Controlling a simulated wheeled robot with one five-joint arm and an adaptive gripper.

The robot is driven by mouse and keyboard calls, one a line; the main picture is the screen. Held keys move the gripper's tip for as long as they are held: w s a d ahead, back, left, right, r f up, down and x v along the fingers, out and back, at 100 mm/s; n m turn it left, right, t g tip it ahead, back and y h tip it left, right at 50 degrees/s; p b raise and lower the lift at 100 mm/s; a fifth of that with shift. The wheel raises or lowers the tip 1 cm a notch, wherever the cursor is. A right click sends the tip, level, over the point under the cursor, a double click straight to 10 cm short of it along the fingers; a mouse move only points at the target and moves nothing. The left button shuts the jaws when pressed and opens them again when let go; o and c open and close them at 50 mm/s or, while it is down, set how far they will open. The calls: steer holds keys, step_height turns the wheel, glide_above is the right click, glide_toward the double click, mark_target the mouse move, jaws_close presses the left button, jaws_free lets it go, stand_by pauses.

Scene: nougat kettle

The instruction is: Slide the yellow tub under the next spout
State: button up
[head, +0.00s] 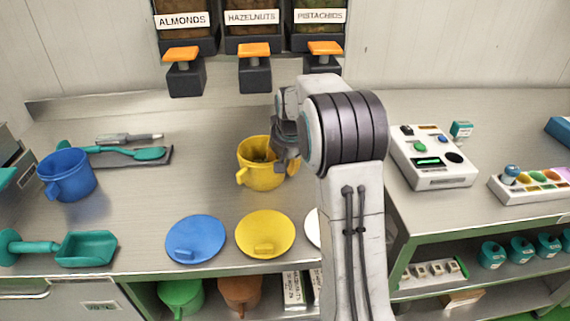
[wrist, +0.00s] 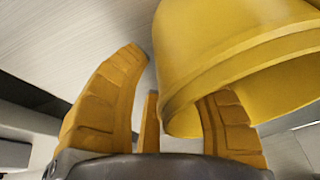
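The yellow tub (head: 258,179) stands upright on the steel counter, handle toward the front left. In the picture it is below the hazelnuts spout (head: 255,72), between the almonds spout (head: 186,75) and the pistachios spout (head: 323,60). Something darker shows inside; I cannot tell what. My gripper (head: 283,152) is at the tub's right rim. In the wrist view my gripper's yellow fingers (wrist: 175,105) are spread; the tub (wrist: 235,55) fills the upper right and covers the right fingertip. The left finger is clear of it. Whether the right finger touches the tub cannot be seen.
A blue tub (head: 68,176) stands at left beside a dark tray (head: 120,160). A blue lid (head: 195,235) and a yellow lid (head: 262,238) lie in front; a white lid is partly hidden by my arm. A control box (head: 432,160) is at right.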

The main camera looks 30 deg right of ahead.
steer(key=v, duration=1)
steer(key=shift+r, duration=0.25)
steer(key=shift+s, duration=0.1)
